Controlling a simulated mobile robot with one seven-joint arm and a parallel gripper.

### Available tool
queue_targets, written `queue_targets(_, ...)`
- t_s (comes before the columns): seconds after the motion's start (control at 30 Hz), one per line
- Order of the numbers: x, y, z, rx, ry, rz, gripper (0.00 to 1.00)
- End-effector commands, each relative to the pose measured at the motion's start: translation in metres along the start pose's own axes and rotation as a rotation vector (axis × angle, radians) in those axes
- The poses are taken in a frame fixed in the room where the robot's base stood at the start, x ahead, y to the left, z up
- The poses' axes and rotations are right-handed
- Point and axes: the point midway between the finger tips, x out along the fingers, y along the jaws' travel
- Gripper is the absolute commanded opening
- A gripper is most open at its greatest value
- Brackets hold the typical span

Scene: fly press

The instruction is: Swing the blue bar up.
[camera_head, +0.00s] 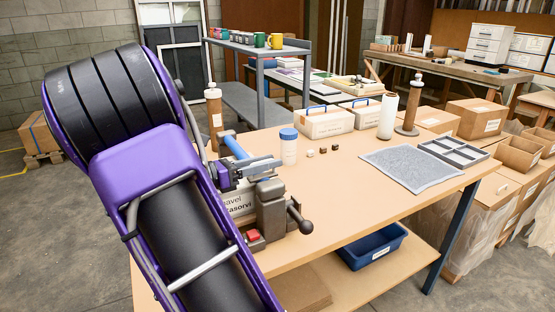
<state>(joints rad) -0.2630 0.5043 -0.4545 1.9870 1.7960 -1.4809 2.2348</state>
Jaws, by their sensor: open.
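The blue bar (235,146) shows as a short blue length, tilted, on the small grey press at the left part of the bench. The press body (270,208) has a dark ball-ended handle at its right. My gripper (268,167) is just below and right of the blue bar, above the press body. Its two dark fingers point right and are open, with a narrow gap. I see nothing between them. I cannot tell whether the fingers touch the bar. My purple arm hides the left side of the press and part of the bench.
A white jar with a blue lid (288,147) stands just right of my gripper. Small brown cubes (323,150), a grey mat (410,168) and a divided tray (455,154) lie farther right. A brown cylinder (214,117) stands behind. The bench's front middle (370,200) is clear.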

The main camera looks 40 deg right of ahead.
Motion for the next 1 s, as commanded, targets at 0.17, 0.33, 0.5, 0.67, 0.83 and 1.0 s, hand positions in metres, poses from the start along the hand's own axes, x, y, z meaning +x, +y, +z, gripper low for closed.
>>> queue_targets(0.17, 0.023, 0.000, 0.000, -0.001, 0.000, -0.001, 0.42)
queue_targets(0.33, 0.030, 0.000, 0.000, -0.001, 0.000, 0.000, 0.42)
queue_targets(0.5, 0.031, 0.000, 0.000, -0.001, 0.000, 0.000, 0.42)
queue_targets(0.67, 0.031, 0.000, 0.000, -0.001, 0.000, 0.001, 0.26)
queue_targets(0.83, 0.030, 0.000, 0.000, -0.001, 0.000, 0.000, 0.00)
queue_targets(1.0, 0.030, 0.000, 0.000, -0.001, 0.000, 0.000, 0.00)
